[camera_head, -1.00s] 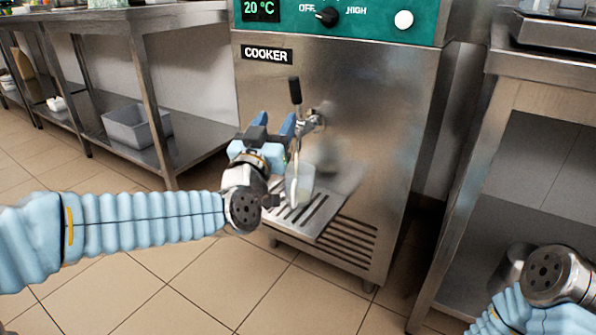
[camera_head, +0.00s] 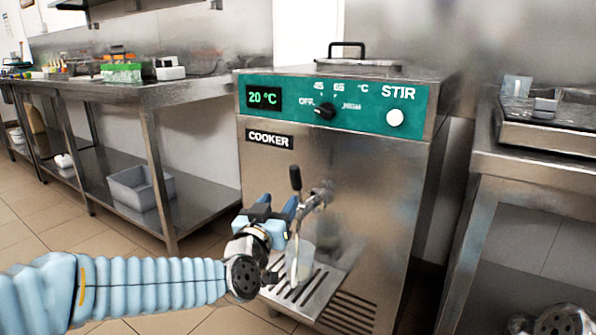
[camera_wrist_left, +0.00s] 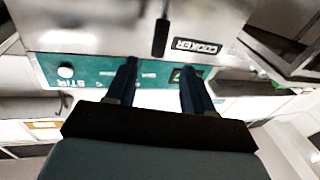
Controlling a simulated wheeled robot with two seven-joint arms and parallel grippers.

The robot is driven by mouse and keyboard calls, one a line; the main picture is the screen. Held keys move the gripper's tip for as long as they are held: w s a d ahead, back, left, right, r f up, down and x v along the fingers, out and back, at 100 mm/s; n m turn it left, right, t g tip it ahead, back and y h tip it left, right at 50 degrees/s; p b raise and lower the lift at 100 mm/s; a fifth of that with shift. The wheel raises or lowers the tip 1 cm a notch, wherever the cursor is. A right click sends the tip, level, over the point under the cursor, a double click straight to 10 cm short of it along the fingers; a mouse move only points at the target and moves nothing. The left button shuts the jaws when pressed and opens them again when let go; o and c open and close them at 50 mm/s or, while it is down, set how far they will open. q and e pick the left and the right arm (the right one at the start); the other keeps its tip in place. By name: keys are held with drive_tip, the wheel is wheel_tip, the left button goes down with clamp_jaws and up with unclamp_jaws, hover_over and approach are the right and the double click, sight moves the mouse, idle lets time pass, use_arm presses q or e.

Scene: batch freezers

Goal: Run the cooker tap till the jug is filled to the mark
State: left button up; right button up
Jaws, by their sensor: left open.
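The steel cooker (camera_head: 365,180) stands in the middle of the head view with its "COOKER" label above the tap (camera_head: 316,198). The tap's black lever handle (camera_head: 296,178) points up. A translucent jug (camera_head: 300,262) stands on the slotted drip tray (camera_head: 325,285) below the tap. Its mark and its fill level cannot be made out. My left gripper (camera_head: 277,209) is open and empty, just left of the tap and below the lever's top. In the left wrist view the lever (camera_wrist_left: 161,38) shows beyond the gap between the two fingers. My right gripper is out of view.
The green panel (camera_head: 330,105) reads 20 °C and has a black knob (camera_head: 325,111) and a white STIR button (camera_head: 395,118). A steel table (camera_head: 160,90) stands left, with a grey bin (camera_head: 140,187) on its lower shelf. Another steel bench (camera_head: 530,165) stands close on the right.

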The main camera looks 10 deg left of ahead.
sight(294, 181)
use_arm(q)
drive_tip(key=shift+g, duration=0.5)
drive_tip(key=w, duration=0.4)
drive_tip(key=w+d+p, duration=0.1)
drive_tip(key=w, duration=0.4)
drive_tip(key=w+p, duration=0.1)
drive_tip(key=w, duration=0.4)
drive_tip(key=shift+d+r, duration=0.15)
drive_tip(key=shift+r, duration=0.2)
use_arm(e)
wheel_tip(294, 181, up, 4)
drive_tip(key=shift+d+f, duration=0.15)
use_arm(q)
clamp_jaws()
